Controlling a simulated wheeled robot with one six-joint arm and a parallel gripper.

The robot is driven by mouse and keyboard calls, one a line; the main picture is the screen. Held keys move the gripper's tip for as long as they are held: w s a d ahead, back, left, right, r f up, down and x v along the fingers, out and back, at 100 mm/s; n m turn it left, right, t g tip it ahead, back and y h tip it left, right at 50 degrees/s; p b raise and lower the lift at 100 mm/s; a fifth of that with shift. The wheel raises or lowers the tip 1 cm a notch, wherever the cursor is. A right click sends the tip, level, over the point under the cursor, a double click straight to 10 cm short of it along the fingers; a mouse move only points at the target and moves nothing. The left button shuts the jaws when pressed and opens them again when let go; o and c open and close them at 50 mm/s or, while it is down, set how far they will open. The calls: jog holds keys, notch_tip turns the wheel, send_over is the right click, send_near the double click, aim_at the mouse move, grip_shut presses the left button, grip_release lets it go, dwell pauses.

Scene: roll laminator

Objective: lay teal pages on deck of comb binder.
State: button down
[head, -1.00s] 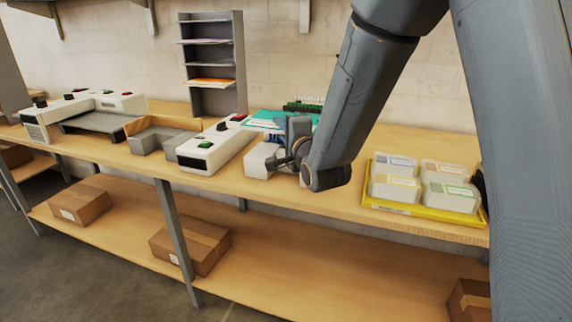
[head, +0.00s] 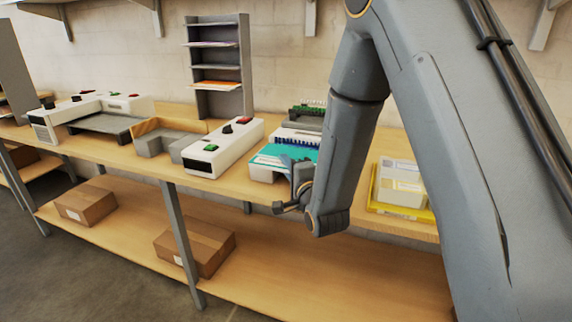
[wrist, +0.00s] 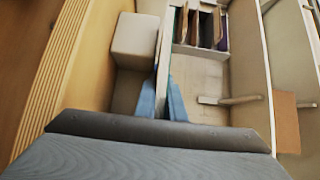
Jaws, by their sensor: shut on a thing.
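The teal pages (head: 272,158) show as a flat sheet over the front of the white comb binder (head: 262,173). I cannot tell whether they rest on its deck or hover just above it. A row of dark blue comb teeth (head: 296,143) stands behind them. My gripper (head: 296,188) is at the near right edge of the pages, shut on them, with the arm hiding the right part of the binder. In the wrist view the blue-grey fingers (wrist: 169,100) are close together. The pages are hard to make out there, perhaps only a thin edge.
A white machine (head: 222,150) with green and red buttons stands left of the binder. A grey corner jig (head: 165,140) and the laminator (head: 90,115) are farther left. A grey shelf rack (head: 218,100) stands behind. A yellow tray (head: 428,213) with pale boxes is right, partly hidden by my arm.

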jog(key=shift+f, duration=0.25)
jog(key=c, duration=1.8)
grip_release()
jog(key=shift+c, duration=0.2)
jog(key=shift+s+r, duration=0.1)
jog(key=shift+s, duration=0.05)
jog(key=v, duration=1.1)
jog(key=shift+s+d+b, duration=0.2)
jog(key=shift+s+b, duration=0.15)
